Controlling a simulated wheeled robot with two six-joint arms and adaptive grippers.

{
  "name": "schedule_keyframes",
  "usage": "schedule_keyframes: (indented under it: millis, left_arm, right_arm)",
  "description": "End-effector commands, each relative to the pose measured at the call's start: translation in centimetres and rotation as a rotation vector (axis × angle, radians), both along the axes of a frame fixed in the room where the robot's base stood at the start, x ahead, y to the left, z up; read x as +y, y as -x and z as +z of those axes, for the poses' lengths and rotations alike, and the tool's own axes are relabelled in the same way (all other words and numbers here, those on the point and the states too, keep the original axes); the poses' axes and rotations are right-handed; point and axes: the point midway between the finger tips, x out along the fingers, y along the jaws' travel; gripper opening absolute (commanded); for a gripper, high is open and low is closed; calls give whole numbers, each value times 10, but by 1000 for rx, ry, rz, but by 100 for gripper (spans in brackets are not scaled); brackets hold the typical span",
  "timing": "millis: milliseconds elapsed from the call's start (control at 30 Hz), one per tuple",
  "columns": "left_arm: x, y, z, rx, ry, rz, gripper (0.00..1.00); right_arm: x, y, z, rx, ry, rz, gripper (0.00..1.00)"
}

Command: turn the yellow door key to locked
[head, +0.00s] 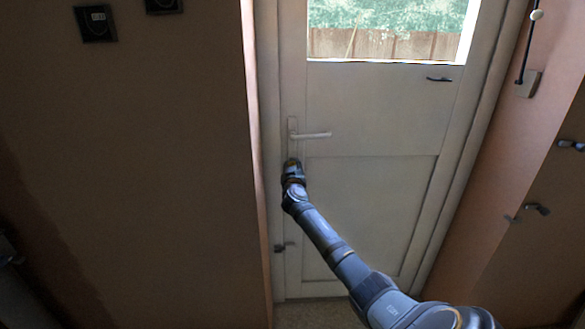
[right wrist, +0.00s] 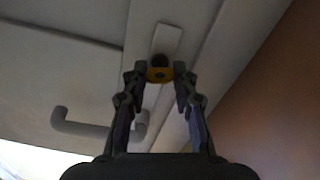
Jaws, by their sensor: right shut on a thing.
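The yellow door key (right wrist: 159,74) shows in the right wrist view between my right gripper's fingertips, just by a dark round spot on the pale lock plate (right wrist: 168,39). My right gripper (right wrist: 160,80) is shut on the key, one finger on each side. In the head view my right gripper (head: 292,168) is at the left edge of the white door (head: 370,190), below the lever handle (head: 312,135), and hides the key. The angle of the key in the lock is hard to tell. My left gripper is not in view.
The lever handle (right wrist: 85,128) is close to my right gripper in the right wrist view. A small dark latch (head: 283,247) sits low on the door's left edge. Brown walls (head: 150,150) flank the door. Dark fittings (head: 537,209) stick out on the right.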

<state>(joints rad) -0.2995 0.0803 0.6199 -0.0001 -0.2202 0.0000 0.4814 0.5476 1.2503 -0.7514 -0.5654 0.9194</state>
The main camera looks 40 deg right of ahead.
Motion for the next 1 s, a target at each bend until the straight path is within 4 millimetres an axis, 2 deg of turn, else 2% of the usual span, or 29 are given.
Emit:
schedule_keyframes:
  millis: [467,1000]
  left_arm:
    - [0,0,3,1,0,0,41]
    - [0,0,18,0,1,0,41]
  right_arm:
    - [0,0,0,291,343,1,0]
    - [0,0,1,617,730,1,0]
